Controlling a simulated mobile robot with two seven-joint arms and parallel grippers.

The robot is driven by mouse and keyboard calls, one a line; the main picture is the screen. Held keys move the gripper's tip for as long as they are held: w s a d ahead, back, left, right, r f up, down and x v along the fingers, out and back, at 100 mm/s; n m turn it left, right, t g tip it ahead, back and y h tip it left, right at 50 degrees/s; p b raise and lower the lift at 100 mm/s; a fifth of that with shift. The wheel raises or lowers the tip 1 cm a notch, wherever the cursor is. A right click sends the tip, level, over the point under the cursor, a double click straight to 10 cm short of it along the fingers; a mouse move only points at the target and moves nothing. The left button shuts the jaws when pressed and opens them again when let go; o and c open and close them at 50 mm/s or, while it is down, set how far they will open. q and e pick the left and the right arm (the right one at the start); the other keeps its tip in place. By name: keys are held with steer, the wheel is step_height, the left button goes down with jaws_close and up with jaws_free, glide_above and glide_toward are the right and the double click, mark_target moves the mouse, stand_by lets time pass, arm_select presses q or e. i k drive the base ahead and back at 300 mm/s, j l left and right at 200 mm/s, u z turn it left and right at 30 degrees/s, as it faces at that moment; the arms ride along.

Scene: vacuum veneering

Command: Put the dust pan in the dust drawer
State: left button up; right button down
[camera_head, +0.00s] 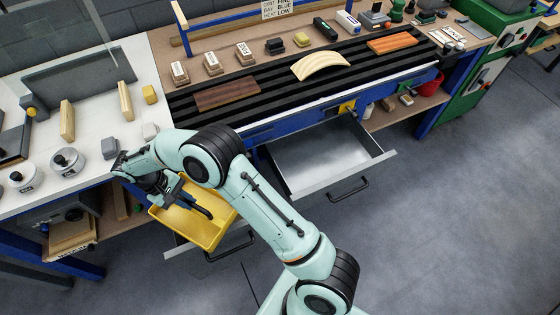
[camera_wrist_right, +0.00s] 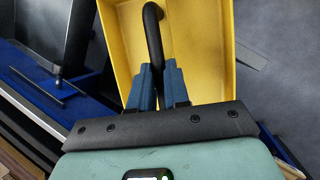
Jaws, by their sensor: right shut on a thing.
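The yellow dust pan (camera_head: 212,232) is in the air left of centre in the head view, in front of the bench. My right gripper (camera_head: 176,190) is shut on its black handle; in the right wrist view the blue fingers (camera_wrist_right: 158,85) close around that handle and the yellow pan (camera_wrist_right: 205,40) extends beyond them. A grey metal drawer (camera_head: 325,150) is pulled open right of the pan and looks empty. Another drawer front (camera_head: 230,250) with a dark handle shows below the pan, partly hidden by it and my arm. I cannot tell which one is the dust drawer. My left gripper is out of view.
The bench top holds a black ribbed mat (camera_head: 285,80) with veneer pieces, including a curved pale one (camera_head: 320,65). Blocks and weights stand on the white top (camera_head: 90,125) at left. A red bin (camera_head: 431,83) sits on the lower shelf. Floor at right is clear.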

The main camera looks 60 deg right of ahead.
mark_target(327, 168)
steer(key=k+l, duration=0.7)
steer(key=l, duration=0.15)
steer(key=k+l, duration=0.2)
steer(key=l, duration=0.25)
steer(key=k+l, duration=0.1)
steer(key=l, duration=0.55)
